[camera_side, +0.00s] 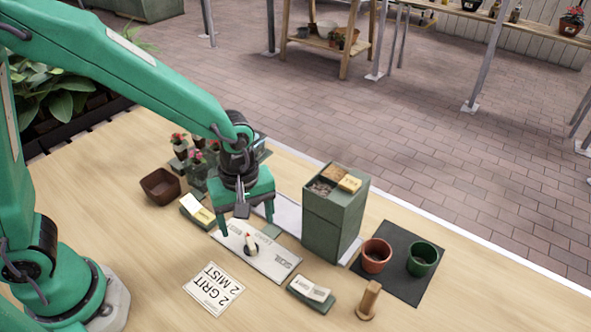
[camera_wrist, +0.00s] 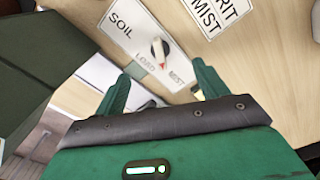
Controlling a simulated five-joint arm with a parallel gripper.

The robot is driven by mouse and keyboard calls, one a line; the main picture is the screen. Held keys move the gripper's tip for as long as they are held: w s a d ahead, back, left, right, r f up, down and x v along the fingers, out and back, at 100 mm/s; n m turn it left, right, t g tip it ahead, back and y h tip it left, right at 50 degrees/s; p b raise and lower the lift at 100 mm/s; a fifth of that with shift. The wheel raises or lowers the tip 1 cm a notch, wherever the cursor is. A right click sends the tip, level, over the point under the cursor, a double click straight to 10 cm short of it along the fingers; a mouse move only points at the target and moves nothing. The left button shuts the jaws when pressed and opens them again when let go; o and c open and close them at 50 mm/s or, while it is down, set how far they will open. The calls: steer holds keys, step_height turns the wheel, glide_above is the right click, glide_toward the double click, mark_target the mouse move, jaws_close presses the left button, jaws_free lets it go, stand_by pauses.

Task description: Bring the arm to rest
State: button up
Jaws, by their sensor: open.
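My gripper (camera_side: 247,220) is open and empty, pointing down above the white dial panel (camera_side: 283,265) on the table. In the wrist view, its two green fingers (camera_wrist: 160,85) stand apart, with the panel beyond them. The panel bears the words SOIL, LOAD and MIST and a round knob with a red mark (camera_wrist: 158,47). The knob also shows in the side view (camera_side: 251,247), just beyond the fingertips. I cannot tell the exact gap between the fingers and the panel.
A tall green box (camera_side: 335,215) stands right of my gripper. Red (camera_side: 375,257) and green (camera_side: 422,260) pots stand on a dark mat. A brown bowl (camera_side: 160,186) and potted flowers are to the left. A wooden peg (camera_side: 369,300) stands front right.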

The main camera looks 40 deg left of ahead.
steer(key=shift+r, duration=0.25)
steer(key=shift+a+r, duration=0.2)
steer(key=s+a+r+m+t, duration=0.2)
steer(key=s+a+r+m, duration=0.2)
steer(key=a+r+m, duration=0.2)
steer(key=s+a+r+m+t, duration=0.3)
steer(key=a+r+m, duration=0.3)
steer(key=a+r, duration=0.2)
steer(key=shift+s+a+r+t, duration=0.3)
steer(key=shift+s+r, duration=0.6)
